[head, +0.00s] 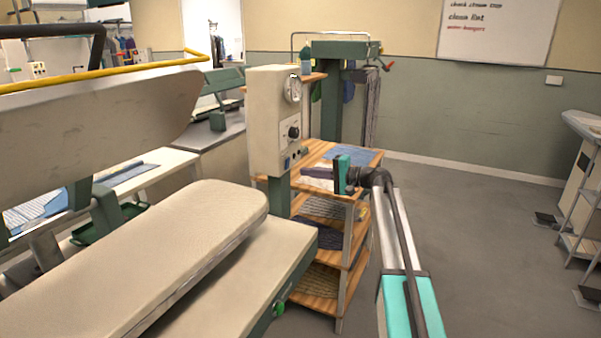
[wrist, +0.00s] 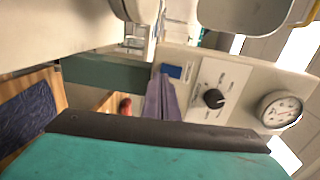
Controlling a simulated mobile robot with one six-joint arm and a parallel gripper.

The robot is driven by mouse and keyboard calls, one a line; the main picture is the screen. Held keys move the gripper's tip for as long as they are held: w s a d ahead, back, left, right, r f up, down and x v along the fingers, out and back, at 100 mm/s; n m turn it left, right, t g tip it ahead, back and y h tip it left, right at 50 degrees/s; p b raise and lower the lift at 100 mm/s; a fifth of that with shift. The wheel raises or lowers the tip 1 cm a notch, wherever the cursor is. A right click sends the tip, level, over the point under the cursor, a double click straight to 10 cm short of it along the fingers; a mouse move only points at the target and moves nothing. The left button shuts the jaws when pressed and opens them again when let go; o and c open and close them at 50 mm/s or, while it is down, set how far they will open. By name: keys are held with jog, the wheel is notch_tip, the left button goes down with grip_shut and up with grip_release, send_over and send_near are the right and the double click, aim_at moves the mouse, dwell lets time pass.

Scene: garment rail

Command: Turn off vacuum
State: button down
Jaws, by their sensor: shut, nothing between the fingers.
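A beige control box (head: 268,115) stands on a green post beside the press. A round gauge (head: 293,90) and a black dial (head: 293,132) are on its face. A small blue switch (head: 287,163) sits low on the face. In the wrist view the box appears turned sideways, with the dial (wrist: 213,98), gauge (wrist: 280,110) and blue switch (wrist: 172,71). The labels are too small to read. My gripper (wrist: 163,85) is shut and empty, its tips close to the blue switch; I cannot tell whether they touch. In the head view its fingertips are not clear.
The padded press board (head: 150,255) and its raised upper head (head: 95,115) fill the left. A wooden shelf (head: 340,245) with folded cloths stands behind my arm. A green stand (head: 340,90) is at the back. The floor to the right is mostly clear.

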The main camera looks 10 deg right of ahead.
jog(key=f+b+v, duration=0.1)
jog(key=f+v, duration=0.1)
jog(key=v, duration=0.7)
jog(key=shift+d+f, duration=0.1)
